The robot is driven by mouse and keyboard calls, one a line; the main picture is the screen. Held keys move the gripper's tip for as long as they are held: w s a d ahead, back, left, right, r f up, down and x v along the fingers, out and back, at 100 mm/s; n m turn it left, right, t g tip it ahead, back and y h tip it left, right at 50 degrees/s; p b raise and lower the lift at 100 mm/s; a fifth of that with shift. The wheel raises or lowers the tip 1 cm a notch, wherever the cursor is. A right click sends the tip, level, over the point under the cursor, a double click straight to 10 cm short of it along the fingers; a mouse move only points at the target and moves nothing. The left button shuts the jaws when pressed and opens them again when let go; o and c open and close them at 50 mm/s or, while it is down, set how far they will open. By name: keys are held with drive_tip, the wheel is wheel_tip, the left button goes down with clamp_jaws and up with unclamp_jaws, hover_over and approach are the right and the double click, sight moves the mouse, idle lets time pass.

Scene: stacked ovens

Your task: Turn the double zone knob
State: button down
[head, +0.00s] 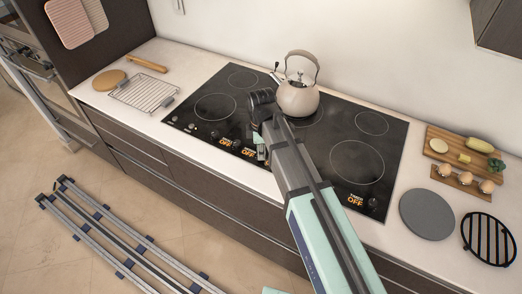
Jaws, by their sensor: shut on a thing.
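The black cooktop (212,88) is set in the white counter, with a row of small knobs along its front edge. A knob (214,134) shows left of my gripper. Orange OFF labels glow along this edge, near my gripper and at the far right. My gripper (260,152) reaches down to the middle of the front edge and is shut on a knob there. Its fingers and wrist hide that knob almost wholly, so its turn angle and marking cannot be read. I cannot tell from this view alone whether it is the double zone knob.
A beige kettle (297,98) stands on the cooktop just behind my gripper. A wire rack (142,94) lies on the counter at left. A grey round plate (427,215), a striped black trivet (489,239) and a wooden board (436,147) with food lie at right.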

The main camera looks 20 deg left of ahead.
drive_tip(key=m, duration=0.7)
drive_tip(key=shift+f+b, duration=0.1)
drive_tip(key=shift+b, duration=0.2)
drive_tip(key=m, duration=0.6)
drive_tip(key=shift+s+m, duration=0.1)
drive_tip(key=shift+m, duration=0.3)
drive_tip(key=m, duration=0.7)
drive_tip(key=shift+b, duration=0.3)
drive_tip(key=m, duration=0.6)
drive_tip(key=shift+m, duration=0.4)
drive_tip(key=c, duration=0.9)
unclamp_jaws()
